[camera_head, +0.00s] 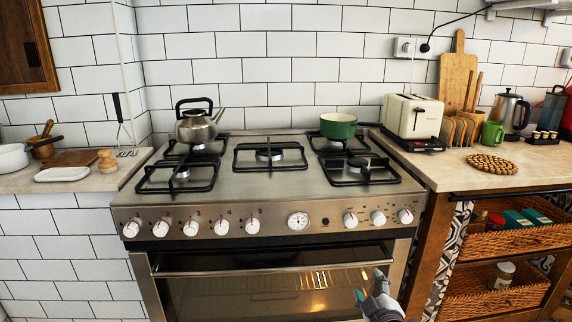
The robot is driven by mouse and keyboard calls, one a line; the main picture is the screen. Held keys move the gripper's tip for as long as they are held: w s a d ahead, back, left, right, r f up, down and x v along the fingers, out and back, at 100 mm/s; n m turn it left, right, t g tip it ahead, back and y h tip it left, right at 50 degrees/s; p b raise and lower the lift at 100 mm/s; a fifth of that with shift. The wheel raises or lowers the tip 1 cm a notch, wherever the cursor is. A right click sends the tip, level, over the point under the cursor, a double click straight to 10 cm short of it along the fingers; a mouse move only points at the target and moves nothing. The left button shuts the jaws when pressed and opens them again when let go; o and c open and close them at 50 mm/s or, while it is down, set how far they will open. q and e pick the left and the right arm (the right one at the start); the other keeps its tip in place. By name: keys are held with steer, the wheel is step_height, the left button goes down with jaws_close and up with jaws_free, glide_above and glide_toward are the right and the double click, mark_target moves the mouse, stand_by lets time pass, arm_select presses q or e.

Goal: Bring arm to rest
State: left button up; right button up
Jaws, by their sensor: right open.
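My right gripper (370,286) shows at the bottom, right of the middle, in front of the oven door (240,292). Its two fingers are apart and nothing shows between them. I cannot tell whether a fingertip touches the door or its handle. The rest of my right arm is out of the picture below. My left gripper does not show. The stove (262,186) stands behind, with a kettle (196,127) on the back left burner and a green pot (338,126) on the back right burner.
The right counter (425,172) holds a toaster (412,118), a green mug (492,134) and a round trivet (492,164). Below it are wicker baskets (497,300) on open shelving. The left counter (105,181) holds a white dish (62,174) and a mortar (43,149).

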steer(key=s+a+f+m+g+p, duration=0.1)
steer(key=s+f+m+g+p, duration=0.5)
steer(key=s+f, duration=1.2)
steer(key=s+a+f+m+g+p, duration=0.3)
steer(key=s+f+g, duration=0.5)
steer(key=s+f, duration=0.9)
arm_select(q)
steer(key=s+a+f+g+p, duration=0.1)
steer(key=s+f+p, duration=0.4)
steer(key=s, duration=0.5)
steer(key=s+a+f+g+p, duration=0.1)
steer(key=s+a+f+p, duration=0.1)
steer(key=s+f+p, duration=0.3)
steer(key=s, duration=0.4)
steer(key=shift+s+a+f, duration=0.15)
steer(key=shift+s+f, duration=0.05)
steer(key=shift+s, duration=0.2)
arm_select(e)
steer(key=s+d, duration=0.2)
steer(key=s, duration=0.7)
steer(key=s+d+n, duration=0.1)
steer(key=s+d, duration=0.1)
steer(key=s, duration=0.8)
steer(key=shift+r+g+y, duration=0.25)
steer(key=shift+g+y, duration=0.05)
steer(key=shift+g, duration=0.1)
steer(key=shift+s, duration=0.1)
